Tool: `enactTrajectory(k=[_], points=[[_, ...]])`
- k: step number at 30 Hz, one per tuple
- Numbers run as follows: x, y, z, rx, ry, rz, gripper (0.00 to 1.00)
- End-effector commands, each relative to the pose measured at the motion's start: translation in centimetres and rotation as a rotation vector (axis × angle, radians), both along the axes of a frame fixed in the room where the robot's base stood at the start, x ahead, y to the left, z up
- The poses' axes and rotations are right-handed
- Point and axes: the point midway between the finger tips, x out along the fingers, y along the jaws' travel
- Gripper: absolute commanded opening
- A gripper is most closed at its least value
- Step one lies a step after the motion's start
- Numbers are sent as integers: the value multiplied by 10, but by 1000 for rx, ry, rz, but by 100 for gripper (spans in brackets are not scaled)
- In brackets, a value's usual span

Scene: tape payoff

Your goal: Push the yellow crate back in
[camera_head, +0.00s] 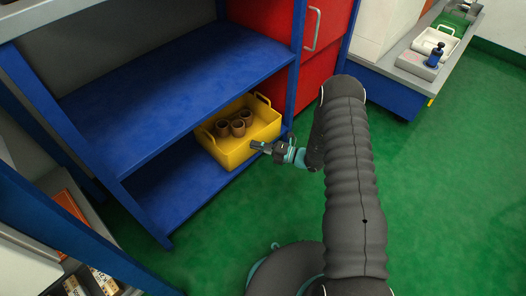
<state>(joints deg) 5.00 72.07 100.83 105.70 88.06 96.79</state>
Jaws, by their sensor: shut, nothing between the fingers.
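The yellow crate (229,157) sits on the lower blue shelf (185,195), towards its right end. It holds several brown ring-like rolls (238,127) and has raised handles at its ends. Its front corner is near the shelf's front edge; whether it juts past the edge I cannot tell. Part of the crate's back is under the upper shelf. My gripper (256,145) is shut and empty, at the crate's front right side. The fingertips look very close to the crate wall; I cannot tell whether they touch.
The upper blue shelf (180,85) is empty and overhangs the crate. A blue upright (295,75) and a red cabinet (325,45) stand to the right. At left, another rack holds orange items (70,205). The green floor (440,200) is clear at right.

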Motion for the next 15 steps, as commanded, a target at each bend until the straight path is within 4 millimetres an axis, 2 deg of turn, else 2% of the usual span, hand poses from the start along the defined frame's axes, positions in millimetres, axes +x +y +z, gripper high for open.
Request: enactTrajectory(k=[15], points=[[8, 4, -1, 0, 0, 1, 0]])
